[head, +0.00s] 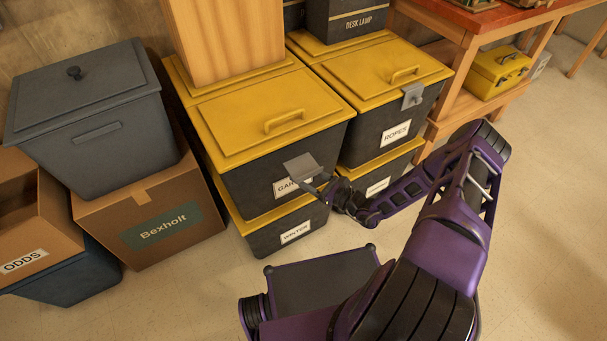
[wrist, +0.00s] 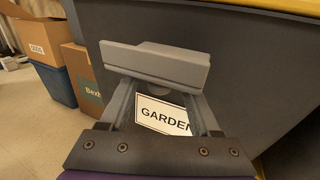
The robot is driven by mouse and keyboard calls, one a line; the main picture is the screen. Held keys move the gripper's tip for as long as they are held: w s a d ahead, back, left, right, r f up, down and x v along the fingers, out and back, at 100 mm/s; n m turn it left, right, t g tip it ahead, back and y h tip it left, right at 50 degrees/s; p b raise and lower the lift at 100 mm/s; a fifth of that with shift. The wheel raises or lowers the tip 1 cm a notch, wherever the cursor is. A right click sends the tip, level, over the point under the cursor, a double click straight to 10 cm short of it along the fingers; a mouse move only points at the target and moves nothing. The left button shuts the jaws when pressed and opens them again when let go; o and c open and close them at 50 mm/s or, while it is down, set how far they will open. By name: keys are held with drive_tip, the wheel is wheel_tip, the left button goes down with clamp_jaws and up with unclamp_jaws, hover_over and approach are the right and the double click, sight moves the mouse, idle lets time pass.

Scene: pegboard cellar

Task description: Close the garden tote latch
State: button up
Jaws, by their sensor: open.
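The garden tote is dark grey with a yellow lid (head: 255,118) that lies shut on it. Its white label shows partly in the head view and reads GARDEN in the wrist view (wrist: 163,114). Its grey latch (head: 301,167) sticks outward from the front wall, swung away from it. In the wrist view the latch (wrist: 155,64) spans across just above my fingers. My gripper (head: 326,184) is open in front of the label, right below the latch. In the wrist view my fingertips (wrist: 160,92) reach the latch's lower edge; I cannot tell whether they touch it.
The ropes tote (head: 375,140) stands to the right with its latch (head: 412,96) folded down. The winter tote (head: 290,238) is underneath the garden tote. A wooden block (head: 226,40) stands on the garden lid's rear. Cardboard boxes (head: 165,222) stand left. Floor is clear at right.

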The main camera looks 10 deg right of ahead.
drive_tip(key=shift+w+a, duration=0.15)
clamp_jaws()
idle(1.4)
